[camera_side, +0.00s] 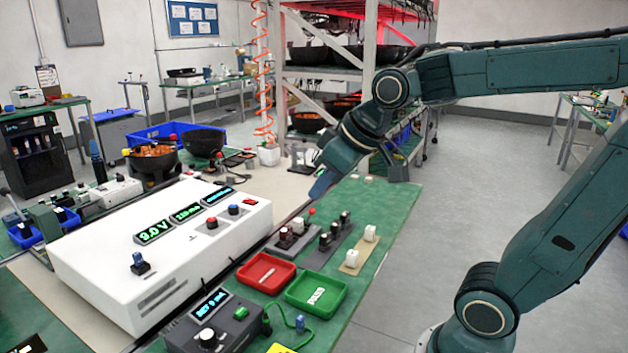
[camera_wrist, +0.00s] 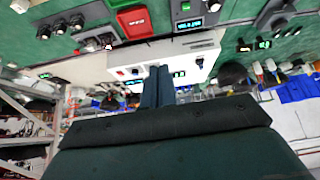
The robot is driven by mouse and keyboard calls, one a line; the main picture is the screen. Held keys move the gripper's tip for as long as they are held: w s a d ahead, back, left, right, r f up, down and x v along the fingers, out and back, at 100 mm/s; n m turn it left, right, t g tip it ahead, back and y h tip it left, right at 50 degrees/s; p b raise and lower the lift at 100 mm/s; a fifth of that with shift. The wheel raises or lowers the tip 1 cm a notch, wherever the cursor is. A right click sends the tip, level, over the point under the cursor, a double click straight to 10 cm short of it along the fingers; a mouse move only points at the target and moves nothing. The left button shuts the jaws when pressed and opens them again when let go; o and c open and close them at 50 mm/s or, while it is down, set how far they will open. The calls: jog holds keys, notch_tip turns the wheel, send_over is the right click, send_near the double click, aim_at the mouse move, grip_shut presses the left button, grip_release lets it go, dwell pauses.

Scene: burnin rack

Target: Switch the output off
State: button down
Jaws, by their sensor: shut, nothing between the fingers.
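A white power supply box (camera_side: 110,270) lies on the bench in the side view, with green lit displays (camera_side: 153,232) reading about 9.0 V and 220 mA and a third blue-lit one whose text I cannot read. A small red switch (camera_side: 250,202) sits near its far right corner; its position is too small to tell. My gripper (camera_side: 320,188) is shut and empty, in the air right of the box's far end. In the wrist view my gripper (camera_wrist: 158,72) points toward the box (camera_wrist: 205,44).
A red tray (camera_side: 250,282) and a green tray (camera_side: 296,302) lie in front of the box. Blocks with terminals (camera_side: 290,241) stand beside it, below my gripper. A grey device with a display (camera_side: 175,339) is at the front. Black bowls (camera_side: 205,142) stand behind.

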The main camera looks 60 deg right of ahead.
jog(key=w+d+f+t, duration=0.1)
jog(key=w+d, duration=0.3)
jog(key=w, duration=0.4)
jog(key=w+d+f+t, duration=0.1)
jog(key=w+d, duration=0.3)
jog(key=w, duration=0.3)
jog(key=w+d+f+t, duration=0.1)
jog(key=w+d+f, duration=0.2)
jog(key=w+d, duration=0.2)
jog(key=w+d+f, duration=0.4)
jog(key=w+d, duration=0.2)
jog(key=d, duration=0.3)
jog(key=shift+w+d+f+t, duration=0.25)
jog(key=shift+t, duration=0.15)
jog(key=shift+w+f, duration=0.1)
send_over(254, 202)
jog(key=f, duration=0.5)
jog(key=shift+s+f, duration=0.3)
jog(key=shift+f, duration=0.1)
jog(key=shift+w+f, duration=0.25)
jog(key=shift+f, duration=0.75)
jog(key=shift+w+f, duration=0.15)
jog(key=shift+f, duration=0.95)
